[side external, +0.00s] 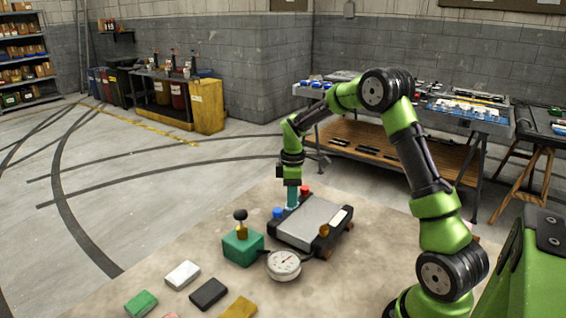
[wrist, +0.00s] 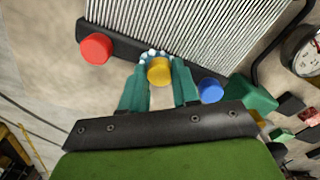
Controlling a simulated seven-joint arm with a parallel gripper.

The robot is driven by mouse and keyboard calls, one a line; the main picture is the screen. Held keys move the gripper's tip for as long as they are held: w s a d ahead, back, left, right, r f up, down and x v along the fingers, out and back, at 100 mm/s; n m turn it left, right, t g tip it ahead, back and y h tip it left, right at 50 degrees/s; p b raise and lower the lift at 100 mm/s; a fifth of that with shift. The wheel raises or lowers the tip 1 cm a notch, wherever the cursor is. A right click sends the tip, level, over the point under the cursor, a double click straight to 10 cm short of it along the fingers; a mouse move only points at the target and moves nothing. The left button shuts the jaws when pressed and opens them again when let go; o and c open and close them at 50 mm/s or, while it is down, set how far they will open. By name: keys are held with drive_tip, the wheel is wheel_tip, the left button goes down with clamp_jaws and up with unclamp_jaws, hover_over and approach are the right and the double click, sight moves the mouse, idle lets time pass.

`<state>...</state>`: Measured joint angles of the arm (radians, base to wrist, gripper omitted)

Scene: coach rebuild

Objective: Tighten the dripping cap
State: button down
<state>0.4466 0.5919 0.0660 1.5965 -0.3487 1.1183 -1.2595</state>
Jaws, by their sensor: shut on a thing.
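In the wrist view a yellow cap (wrist: 160,71) sits at the edge of a finned radiator (wrist: 185,30). Small white and blue beads, like drops, show beside the yellow cap. My gripper (wrist: 160,75) has its two teal fingers on either side of the yellow cap and is shut on it. A red cap (wrist: 95,48) is to the left on the black end tank, and a blue cap (wrist: 210,90) to the right. In the side view my gripper (side external: 292,197) points down at the radiator's far-left end (side external: 305,222), between the blue and red caps; the yellow cap is hidden there.
A green hand-pump box (side external: 242,246) and a round gauge (side external: 283,264) stand close in front of the radiator. Several coloured blocks, including a white one (side external: 182,274) and a black one (side external: 209,293), lie at the front left. The bench top (side external: 180,240) left of the pump is clear.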

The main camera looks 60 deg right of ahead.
drive_tip(key=shift+m, duration=0.3)
drive_tip(key=m, duration=0.3)
drive_tip(key=shift+m, duration=0.3)
drive_tip(key=m, duration=0.4)
drive_tip(key=shift+r+m, duration=0.1)
drive_tip(key=shift+m, duration=0.2)
drive_tip(key=m, duration=0.4)
drive_tip(key=shift+m, duration=2.6)
drive_tip(key=c, duration=0.8)
unclamp_jaws()
